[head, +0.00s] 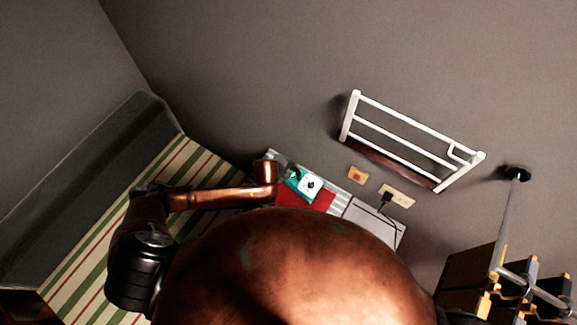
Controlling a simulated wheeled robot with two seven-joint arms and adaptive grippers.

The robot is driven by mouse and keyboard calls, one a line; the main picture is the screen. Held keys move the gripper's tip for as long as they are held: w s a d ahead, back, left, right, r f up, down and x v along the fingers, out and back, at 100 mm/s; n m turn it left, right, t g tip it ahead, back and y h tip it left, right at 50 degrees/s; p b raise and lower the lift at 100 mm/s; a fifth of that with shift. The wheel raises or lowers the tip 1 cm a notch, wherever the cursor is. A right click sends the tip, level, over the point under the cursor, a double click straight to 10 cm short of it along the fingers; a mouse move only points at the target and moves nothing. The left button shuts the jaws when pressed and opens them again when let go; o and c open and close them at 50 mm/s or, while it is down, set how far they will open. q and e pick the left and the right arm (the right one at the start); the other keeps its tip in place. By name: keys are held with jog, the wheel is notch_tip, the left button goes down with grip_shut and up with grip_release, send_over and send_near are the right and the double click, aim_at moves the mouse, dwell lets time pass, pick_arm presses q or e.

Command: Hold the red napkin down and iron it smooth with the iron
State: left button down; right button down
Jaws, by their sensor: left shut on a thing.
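The red napkin (311,199) lies on a light board with grey stripes, in the middle of the head view. Its lower part is hidden behind a large rounded copper-coloured part of mine. My right gripper is not in view.
A dark plug with a cord sits in a wall outlet (397,196). A white rack (412,138) hangs above. A striped bed or bench (85,255) is at left; a dark stand with yellow edges (470,268) is at right.

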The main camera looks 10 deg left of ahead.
pick_arm(q)
jog(key=shift+w+a, duration=0.3)
jog(key=shift+a, duration=0.5)
jog(key=shift+w+a, duration=0.35)
jog(key=shift+a, duration=0.4)
jog(key=shift+w+a, duration=0.3)
jog(key=shift+a, duration=0.5)
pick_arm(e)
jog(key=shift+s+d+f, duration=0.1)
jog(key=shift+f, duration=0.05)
pick_arm(q)
jog(key=shift+d, duration=0.1)
jog(key=shift+s+d, duration=0.3)
jog(key=shift+d, duration=0.4)
jog(key=shift+s+d, duration=0.3)
jog(key=shift+d, duration=0.35)
jog(key=shift+s+d+r, duration=0.1)
jog(key=shift+s+d, duration=0.05)
jog(key=shift+d, duration=0.35)
jog(key=shift+s+d, duration=0.15)
jog(key=shift+d, duration=0.35)
jog(key=shift+w+a, duration=0.35)
jog(key=shift+a, duration=0.55)
jog(key=shift+w+a, duration=0.3)
jog(key=shift+a, duration=0.6)
jog(key=shift+f, duration=0.2)
